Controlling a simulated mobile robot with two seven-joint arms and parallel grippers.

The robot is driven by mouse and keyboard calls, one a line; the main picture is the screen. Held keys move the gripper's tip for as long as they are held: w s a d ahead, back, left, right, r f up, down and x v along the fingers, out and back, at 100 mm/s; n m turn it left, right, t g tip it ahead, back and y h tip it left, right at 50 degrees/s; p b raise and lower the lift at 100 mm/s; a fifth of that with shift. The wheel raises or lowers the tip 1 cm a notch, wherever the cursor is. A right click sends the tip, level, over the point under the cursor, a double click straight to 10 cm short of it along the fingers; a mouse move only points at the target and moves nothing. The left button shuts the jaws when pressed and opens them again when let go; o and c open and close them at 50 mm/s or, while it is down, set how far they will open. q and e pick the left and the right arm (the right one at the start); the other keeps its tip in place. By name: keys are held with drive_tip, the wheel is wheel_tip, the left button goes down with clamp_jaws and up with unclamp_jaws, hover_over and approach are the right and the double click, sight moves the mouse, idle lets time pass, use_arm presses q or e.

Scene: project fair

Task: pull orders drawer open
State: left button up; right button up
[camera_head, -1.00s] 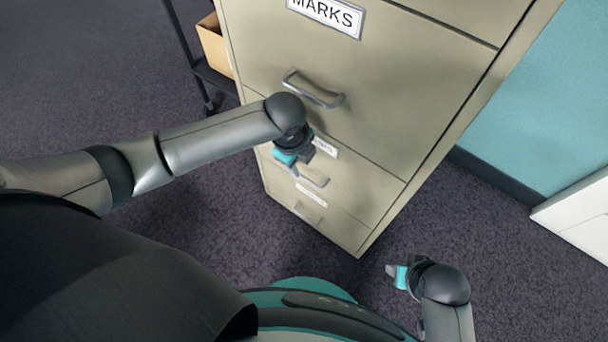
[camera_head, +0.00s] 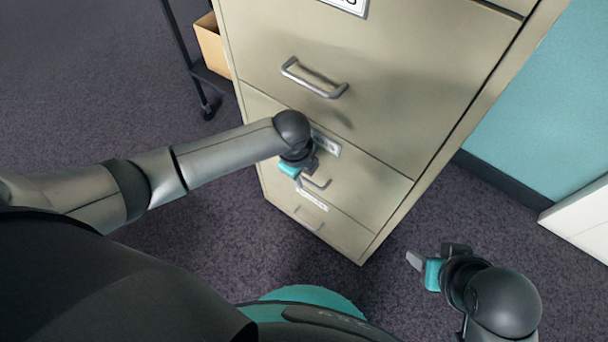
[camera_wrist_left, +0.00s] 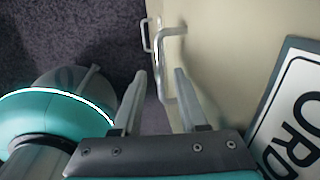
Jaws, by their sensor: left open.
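The orders drawer (camera_head: 362,178) is shut flush in the beige filing cabinet. Its label (camera_head: 325,143) is partly behind my left wrist in the head view; "ORD" reads on the label (camera_wrist_left: 300,125) in the left wrist view. Its metal handle (camera_head: 319,183) is partly hidden by my left gripper (camera_head: 300,177). In the left wrist view my left gripper (camera_wrist_left: 160,75) is open, and the handle (camera_wrist_left: 160,55) shows just beyond and between its fingertips; contact cannot be told. My right gripper (camera_head: 428,262) is away from the cabinet, over the floor at the right.
Above is a shut drawer with a handle (camera_head: 314,79); below is another shut drawer with a handle (camera_head: 311,217). A dark rack with a cardboard box (camera_head: 212,45) stands left of the cabinet. A teal wall (camera_head: 540,110) and white furniture (camera_head: 585,222) are at the right.

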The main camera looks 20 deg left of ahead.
use_arm(q)
drive_tip(key=shift+f, duration=0.1)
drive_tip(key=shift+c, duration=0.4)
clamp_jaws()
idle(1.1)
